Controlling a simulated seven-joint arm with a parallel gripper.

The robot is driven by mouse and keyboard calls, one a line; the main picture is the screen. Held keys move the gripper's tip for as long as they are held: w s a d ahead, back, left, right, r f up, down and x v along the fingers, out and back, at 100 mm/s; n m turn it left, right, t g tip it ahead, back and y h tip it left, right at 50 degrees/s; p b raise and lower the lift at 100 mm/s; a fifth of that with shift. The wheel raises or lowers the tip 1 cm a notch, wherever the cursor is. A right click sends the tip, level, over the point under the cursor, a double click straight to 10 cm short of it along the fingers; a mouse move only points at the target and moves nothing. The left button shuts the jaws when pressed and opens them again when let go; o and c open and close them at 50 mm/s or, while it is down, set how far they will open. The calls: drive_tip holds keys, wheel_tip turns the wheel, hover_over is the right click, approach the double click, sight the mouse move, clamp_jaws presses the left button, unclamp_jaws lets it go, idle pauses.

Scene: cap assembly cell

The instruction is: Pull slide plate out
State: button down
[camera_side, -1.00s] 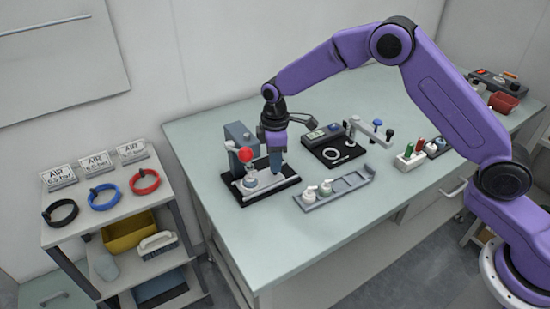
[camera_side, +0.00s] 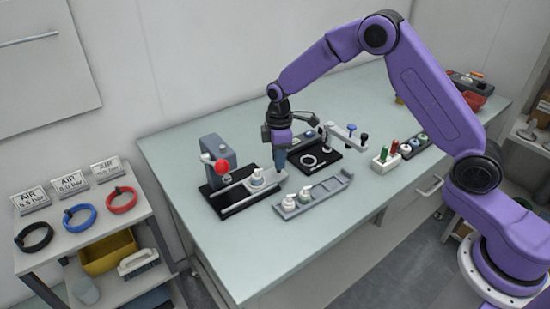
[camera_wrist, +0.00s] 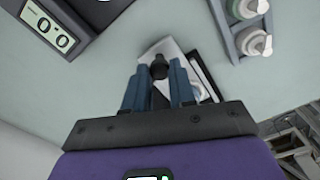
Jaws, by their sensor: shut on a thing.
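The silver slide plate (camera_side: 236,202) sticks out to the right from the black base (camera_side: 214,208) of the grey press (camera_side: 217,153). A white-capped part (camera_side: 257,178) stands on the plate, to the right of the press head. My gripper (camera_side: 280,168) is low at the plate's right end. In the wrist view my gripper (camera_wrist: 157,82) is shut around a dark knob (camera_wrist: 158,66), between its two blue fingers. The pale plate (camera_wrist: 166,48) shows just beyond the knob.
The table's front (camera_side: 300,240) is clear.

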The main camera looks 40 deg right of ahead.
drive_tip(key=c, duration=0.9)
unclamp_jaws()
drive_tip(key=shift+d, duration=0.35)
drive_tip(key=shift+c, duration=0.2)
drive_tip(key=shift+a, duration=0.1)
wheel_tip(320, 180, up, 18)
drive_tip(key=shift+f, duration=0.25)
drive_tip(key=s+a, duration=0.3)
drive_tip(key=s, duration=1.6)
drive_tip(key=s+d+f, duration=0.2)
drive_tip(key=s+d, duration=0.2)
drive_tip(key=s, duration=0.5)
drive_tip(key=s+d+f, duration=0.2)
drive_tip(key=s+d, duration=0.2)
drive_tip(key=s, duration=0.6)
drive_tip(key=shift+f, duration=0.15)
